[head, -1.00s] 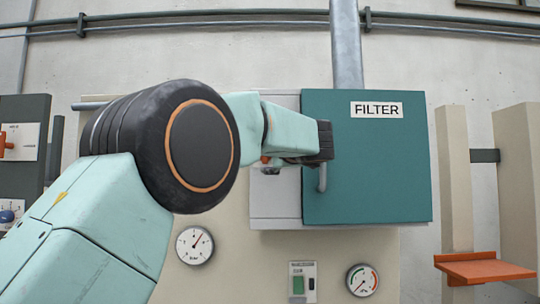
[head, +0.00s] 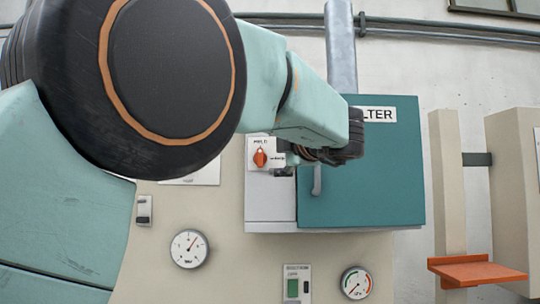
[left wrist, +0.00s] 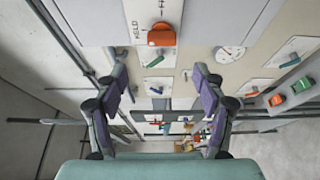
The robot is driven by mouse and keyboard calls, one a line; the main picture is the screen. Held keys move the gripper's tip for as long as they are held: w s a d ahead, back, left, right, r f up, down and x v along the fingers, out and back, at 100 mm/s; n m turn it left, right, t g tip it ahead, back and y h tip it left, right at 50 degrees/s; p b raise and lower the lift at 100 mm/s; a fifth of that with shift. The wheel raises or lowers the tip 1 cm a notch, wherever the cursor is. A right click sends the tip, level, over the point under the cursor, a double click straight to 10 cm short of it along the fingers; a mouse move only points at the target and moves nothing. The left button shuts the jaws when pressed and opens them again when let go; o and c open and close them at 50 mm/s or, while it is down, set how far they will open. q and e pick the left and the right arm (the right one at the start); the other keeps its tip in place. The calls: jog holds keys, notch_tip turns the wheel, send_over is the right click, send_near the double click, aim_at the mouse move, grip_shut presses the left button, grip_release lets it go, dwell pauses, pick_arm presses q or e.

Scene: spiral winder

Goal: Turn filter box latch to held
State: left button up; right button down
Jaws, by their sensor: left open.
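The teal filter box (head: 370,195) hangs on the wall unit, with a grey handle (head: 317,180) on its door. An orange latch knob (head: 260,157) sits on a white plate at the box's left side. In the left wrist view an orange knob (left wrist: 160,36) shows at the top middle beside a HELD label. My left gripper (left wrist: 160,76) is open and empty, its two fingers apart below that knob in this view, not touching it. In the head view my left gripper (head: 345,145) covers part of the box's front, and its fingertips are hard to see. My right gripper is not in view.
Gauges (head: 189,248) and a green switch (head: 292,288) sit on the beige panel below. An orange shelf (head: 475,271) stands at the right. Several small levers and knobs show in the left wrist view. A grey pipe (head: 341,50) rises above the box.

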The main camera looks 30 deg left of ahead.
pick_arm(q)
jog(key=shift+v, duration=1.2)
jog(key=shift+d+f, duration=0.1)
